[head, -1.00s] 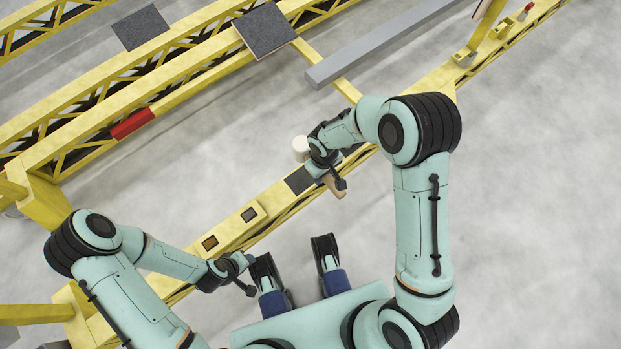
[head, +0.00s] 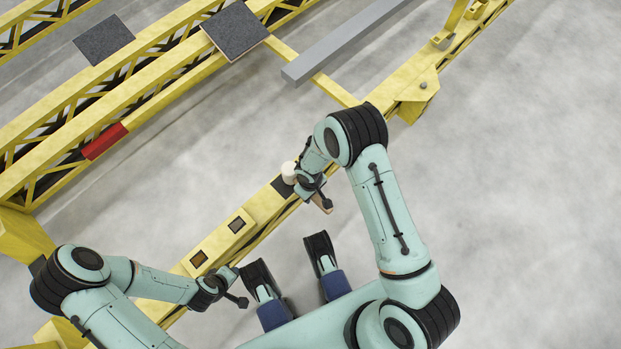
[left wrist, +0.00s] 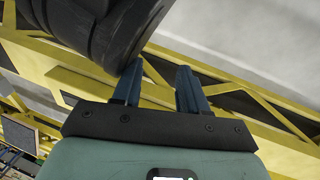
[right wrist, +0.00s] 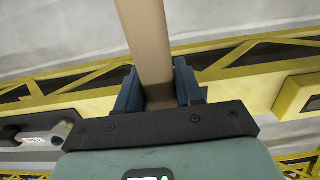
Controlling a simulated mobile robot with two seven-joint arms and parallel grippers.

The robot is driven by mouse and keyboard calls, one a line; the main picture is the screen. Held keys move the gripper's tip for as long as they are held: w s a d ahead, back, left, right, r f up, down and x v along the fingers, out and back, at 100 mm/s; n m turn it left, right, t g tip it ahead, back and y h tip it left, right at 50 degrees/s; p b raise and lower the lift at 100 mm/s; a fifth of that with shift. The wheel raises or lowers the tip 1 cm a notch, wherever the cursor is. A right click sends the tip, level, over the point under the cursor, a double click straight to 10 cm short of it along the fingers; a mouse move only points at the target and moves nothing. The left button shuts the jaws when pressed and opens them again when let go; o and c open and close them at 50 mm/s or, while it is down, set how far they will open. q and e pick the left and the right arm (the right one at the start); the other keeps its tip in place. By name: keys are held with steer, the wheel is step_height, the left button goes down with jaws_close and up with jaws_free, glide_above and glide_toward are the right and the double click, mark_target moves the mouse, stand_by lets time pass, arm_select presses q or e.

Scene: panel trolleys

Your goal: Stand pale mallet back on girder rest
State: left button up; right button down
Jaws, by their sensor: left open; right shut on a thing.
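The pale mallet has a whitish round head (head: 289,172) in the head view. Its wooden handle end (head: 322,203) pokes out at the other side of my right gripper (head: 308,188). In the right wrist view the tan handle (right wrist: 147,40) runs between the fingers of my right gripper (right wrist: 158,90), which is shut on it. The head appears over or beside a dark pad (head: 281,187) on the near yellow girder (head: 262,206); I cannot tell whether they touch. My left gripper (head: 238,271) is open and empty; its parted fingers show in the left wrist view (left wrist: 160,88).
The near girder carries two small square-topped blocks (head: 236,225) (head: 199,259). Farther trusses hold a red block (head: 104,141) and dark square panels (head: 235,30) (head: 104,39). A grey beam (head: 340,42) lies at the top. Grey floor right of the girder is clear.

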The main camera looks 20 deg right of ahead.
arm_select(q)
steer(key=shift+s+f, duration=0.4)
steer(key=shift+s, duration=0.1)
arm_select(e)
steer(key=shift+w+f, duration=0.1)
steer(key=shift+f, duration=0.65)
steer(key=shift+f, duration=0.1)
steer(key=c, duration=0.7)
jaws_free()
arm_select(q)
steer(key=shift+s+a+f, duration=0.1)
steer(key=shift+s+f, duration=0.05)
